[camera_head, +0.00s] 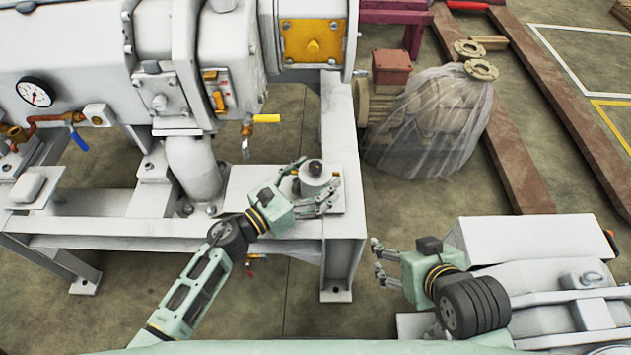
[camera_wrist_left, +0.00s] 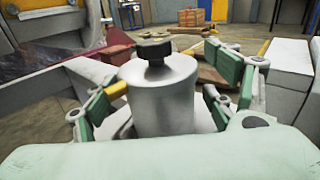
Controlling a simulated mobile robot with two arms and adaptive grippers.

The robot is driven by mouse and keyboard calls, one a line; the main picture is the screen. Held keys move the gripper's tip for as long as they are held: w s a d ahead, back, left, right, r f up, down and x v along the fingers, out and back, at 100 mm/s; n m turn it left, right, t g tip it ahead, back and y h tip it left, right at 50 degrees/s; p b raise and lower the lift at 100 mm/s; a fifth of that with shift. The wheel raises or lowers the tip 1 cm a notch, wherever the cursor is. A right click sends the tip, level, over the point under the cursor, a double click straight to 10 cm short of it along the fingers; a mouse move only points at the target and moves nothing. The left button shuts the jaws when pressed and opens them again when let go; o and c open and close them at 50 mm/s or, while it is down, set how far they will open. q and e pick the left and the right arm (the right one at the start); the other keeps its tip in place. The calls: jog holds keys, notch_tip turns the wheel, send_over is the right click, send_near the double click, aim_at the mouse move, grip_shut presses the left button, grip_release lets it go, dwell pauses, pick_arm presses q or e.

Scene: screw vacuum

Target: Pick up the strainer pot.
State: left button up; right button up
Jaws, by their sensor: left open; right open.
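The strainer pot (camera_head: 315,178) is a grey metal cylinder with a dark knob on top. It stands upright on the white frame of the machine, in the middle of the head view. My left gripper (camera_head: 314,187) is open, with its fingers on either side of the pot. In the left wrist view the pot (camera_wrist_left: 162,92) stands between the spread green finger pads, with gaps visible on both sides. Its lower part is hidden behind the gripper body. My right gripper (camera_head: 378,263) is open and empty, to the right of the white frame.
The large grey vacuum machine (camera_head: 225,60) stands behind and left of the pot, with a yellow-handled valve (camera_head: 266,118) close by. A plastic-wrapped motor (camera_head: 430,120) is on the floor to the right. Bare floor (camera_head: 400,210) lies between the frame and the motor.

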pick_arm(q)
jog(key=c, duration=1.6)
jog(key=shift+r, duration=0.1)
jog(key=shift+c, duration=0.5)
